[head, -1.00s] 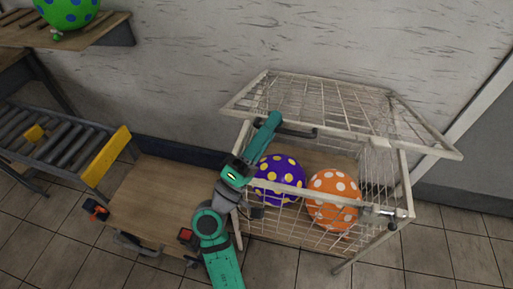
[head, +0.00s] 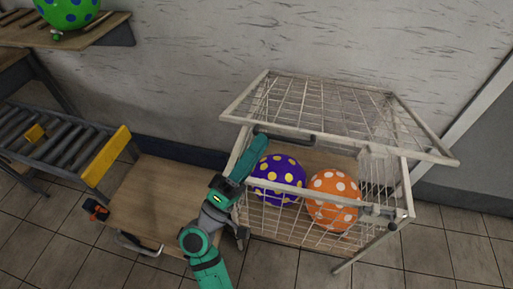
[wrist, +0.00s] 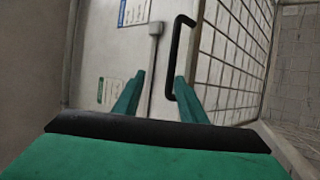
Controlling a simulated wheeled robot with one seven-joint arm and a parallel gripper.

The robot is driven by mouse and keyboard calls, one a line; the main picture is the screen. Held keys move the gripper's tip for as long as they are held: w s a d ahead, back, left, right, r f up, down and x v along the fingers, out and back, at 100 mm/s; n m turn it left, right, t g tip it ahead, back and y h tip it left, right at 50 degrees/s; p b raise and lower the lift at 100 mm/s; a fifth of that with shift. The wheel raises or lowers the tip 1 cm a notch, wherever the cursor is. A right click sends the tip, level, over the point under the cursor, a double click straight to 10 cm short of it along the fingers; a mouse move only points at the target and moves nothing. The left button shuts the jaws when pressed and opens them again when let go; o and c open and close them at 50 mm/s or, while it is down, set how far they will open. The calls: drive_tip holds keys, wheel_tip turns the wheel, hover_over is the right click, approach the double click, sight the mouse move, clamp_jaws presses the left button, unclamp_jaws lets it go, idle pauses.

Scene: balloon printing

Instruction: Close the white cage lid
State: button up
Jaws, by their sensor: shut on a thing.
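The white cage (head: 405,190) is a wire box with its white wire lid (head: 345,108) raised open, tilted over the top. A dark bar handle (head: 300,136) is on the lid's front edge; it also shows in the wrist view (wrist: 175,60). My gripper (head: 261,141) is at the left end of this handle. In the wrist view my gripper's fingers (wrist: 156,76) are apart, with the handle by the right fingertip; it is shut on the handle, though the exact contact is not clear. A purple balloon with yellow dots (head: 278,180) and an orange one with white dots (head: 332,197) lie inside.
A wooden-topped cart (head: 150,205) stands left of the cage. A roller conveyor (head: 55,150) with a yellow end is farther left. A green balloon (head: 68,10) sits by a shelf at top left. The wall is close behind the cage.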

drive_tip(key=shift+s+a, duration=0.15)
drive_tip(key=shift+a, duration=0.05)
idle(0.3)
